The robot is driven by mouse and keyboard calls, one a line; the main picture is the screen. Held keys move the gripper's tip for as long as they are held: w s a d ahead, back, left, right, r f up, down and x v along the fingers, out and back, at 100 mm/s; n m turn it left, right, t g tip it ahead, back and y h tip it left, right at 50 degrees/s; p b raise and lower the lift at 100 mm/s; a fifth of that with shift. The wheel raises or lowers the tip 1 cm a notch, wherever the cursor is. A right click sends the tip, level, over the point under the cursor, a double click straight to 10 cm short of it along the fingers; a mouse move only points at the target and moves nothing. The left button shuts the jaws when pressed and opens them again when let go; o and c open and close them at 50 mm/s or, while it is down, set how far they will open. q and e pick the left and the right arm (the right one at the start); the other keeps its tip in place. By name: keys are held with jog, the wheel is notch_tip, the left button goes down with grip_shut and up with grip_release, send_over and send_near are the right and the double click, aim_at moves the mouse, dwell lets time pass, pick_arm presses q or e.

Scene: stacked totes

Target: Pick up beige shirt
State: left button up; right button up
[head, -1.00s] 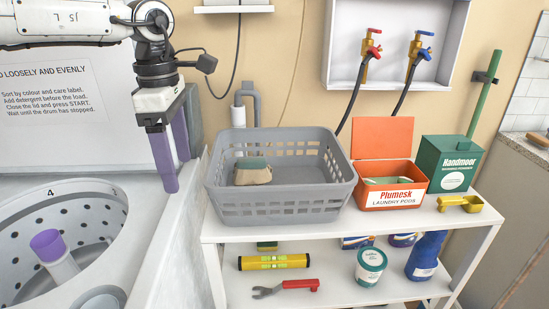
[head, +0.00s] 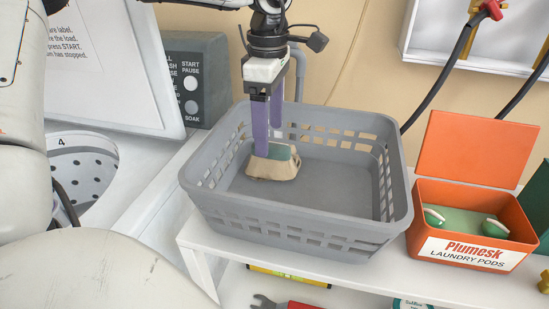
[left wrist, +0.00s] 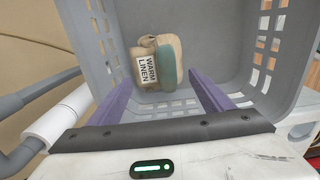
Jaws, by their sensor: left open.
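In the left wrist view the shirt (left wrist: 146,69) shows a label reading "WARM LINEN" and a green band. My left gripper (head: 267,150) has purple fingers pointing down into the basket at the shirt. In the left wrist view the two fingers (left wrist: 160,98) are apart, with the shirt ahead of and between them. Contact with the shirt cannot be told. My right gripper is not seen.
The basket stands on a white shelf (head: 215,240). An orange laundry pods box (head: 467,252) with its lid up stands to its right. The washer drum (head: 85,165) is at the left, beside a grey control panel (head: 196,80). The basket walls surround the gripper.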

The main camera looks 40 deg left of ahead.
aim_at(271, 149)
pick_arm(q)
notch_tip(271, 149, down, 6)
jog(key=shift+w+f, duration=0.1)
jog(key=shift+w, duration=0.05)
jog(key=c, duration=0.9)
jog(key=shift+c, duration=0.2)
